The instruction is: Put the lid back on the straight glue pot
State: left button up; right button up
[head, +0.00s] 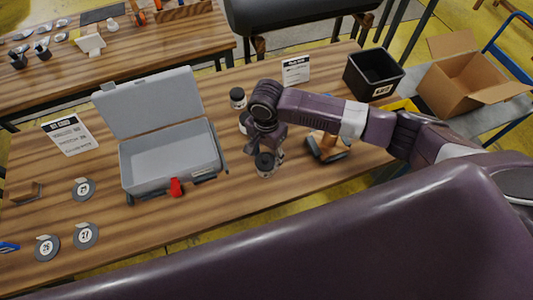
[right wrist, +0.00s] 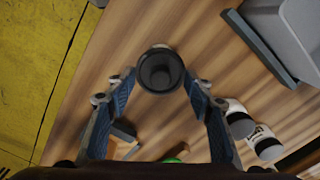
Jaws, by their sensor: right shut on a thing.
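My right gripper (head: 265,150) is above the middle of the wooden table, to the right of the open grey case. Its fingers are closed around a dark round lid (right wrist: 160,72), which is between the fingertips in the right wrist view. In the head view the dark lid (head: 265,160) sits at the top of a small pale pot (head: 265,172). I cannot tell whether the lid is seated or just held over the pot. Two other pots with black lids stand behind the gripper, one (head: 238,97) clear and one partly hidden. My left gripper is not in view.
The open grey case (head: 170,155) with a red latch lies left of the gripper. An orange and black tool (head: 326,146) lies close on the right. A black bin (head: 374,75) and white card (head: 296,69) stand behind. Numbered discs (head: 84,190) lie at the left.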

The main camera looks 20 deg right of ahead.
dwell(0.4)
jog(key=o, duration=1.4)
notch_tip(320, 180, up, 3)
jog(key=p, duration=0.3)
jog(key=shift+f, duration=0.15)
jog(key=shift+r+p, duration=0.9)
jog(key=shift+r, duration=1.25)
grip_shut()
